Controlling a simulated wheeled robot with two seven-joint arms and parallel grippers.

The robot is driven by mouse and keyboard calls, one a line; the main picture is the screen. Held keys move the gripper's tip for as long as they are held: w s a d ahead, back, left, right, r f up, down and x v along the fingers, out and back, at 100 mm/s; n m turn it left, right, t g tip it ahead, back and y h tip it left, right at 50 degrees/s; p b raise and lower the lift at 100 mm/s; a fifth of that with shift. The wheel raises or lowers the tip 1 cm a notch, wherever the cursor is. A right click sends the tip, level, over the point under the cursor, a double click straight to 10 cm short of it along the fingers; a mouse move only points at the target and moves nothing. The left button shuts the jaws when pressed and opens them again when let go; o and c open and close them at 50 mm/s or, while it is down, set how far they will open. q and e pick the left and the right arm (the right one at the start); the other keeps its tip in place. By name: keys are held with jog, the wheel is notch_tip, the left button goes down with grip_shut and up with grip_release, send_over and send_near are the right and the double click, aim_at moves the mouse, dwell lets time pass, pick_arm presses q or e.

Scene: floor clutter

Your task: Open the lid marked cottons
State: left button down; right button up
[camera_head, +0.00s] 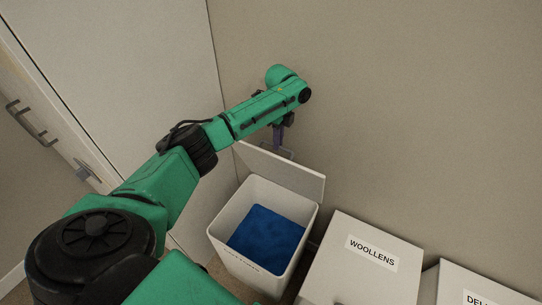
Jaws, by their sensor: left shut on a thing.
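A white bin (232,254) stands at the left of the row with its mouth open. Its lid (290,174) is raised at the back edge, near the wall. The marking on the bin's front is too small and steeply angled to read. Blue contents (267,234) show inside. My left arm reaches over from the left. My left gripper (284,148) is at the lid's top edge, shut on the lid; its fingertips are small and partly hidden. My right gripper is out of view.
A closed bin marked WOOLLENS (372,254) stands to the right. Another bin, its label (487,299) cut off, is at the lower right. Walls stand close behind and to the left.

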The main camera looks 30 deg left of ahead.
pick_arm(q)
jog(key=shift+w+r+b, duration=0.2)
jog(key=shift+w+b, duration=0.3)
jog(key=shift+w, duration=0.75)
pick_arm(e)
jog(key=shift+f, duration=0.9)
pick_arm(q)
jog(key=c, duration=0.9)
grip_release()
jog(key=shift+w, duration=0.1)
